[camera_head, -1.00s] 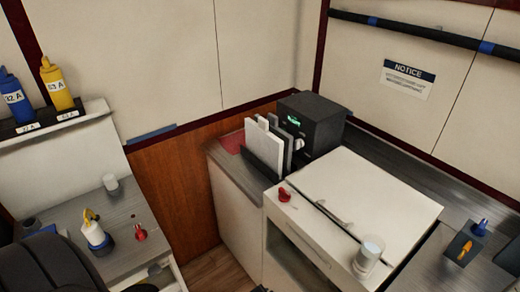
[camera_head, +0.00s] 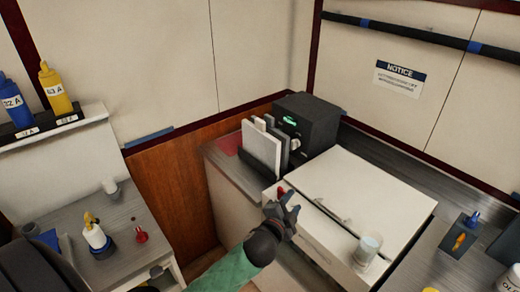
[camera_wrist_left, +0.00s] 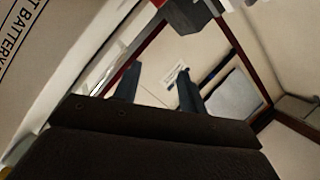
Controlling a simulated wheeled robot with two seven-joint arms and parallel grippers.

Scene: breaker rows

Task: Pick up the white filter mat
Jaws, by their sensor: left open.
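The white filter mat (camera_head: 261,151) appears to be the front white panel standing upright in a dark holder, with grey panels behind it, in the head view. My left gripper (camera_head: 282,203) is open and empty, below and a little right of the mat in the picture, in front of the white cabinet and apart from the mat. In the left wrist view the two dark fingers (camera_wrist_left: 158,80) stand apart with nothing between them. I cannot make out the mat in that view. My right gripper is not in view.
A black box (camera_head: 310,123) with a green display stands right behind the panels. The white cabinet (camera_head: 365,195) carries a clear cup (camera_head: 368,247) near its front edge. A side table (camera_head: 120,225) at the left holds a bottle (camera_head: 97,236) and a red knob-like piece (camera_head: 140,234).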

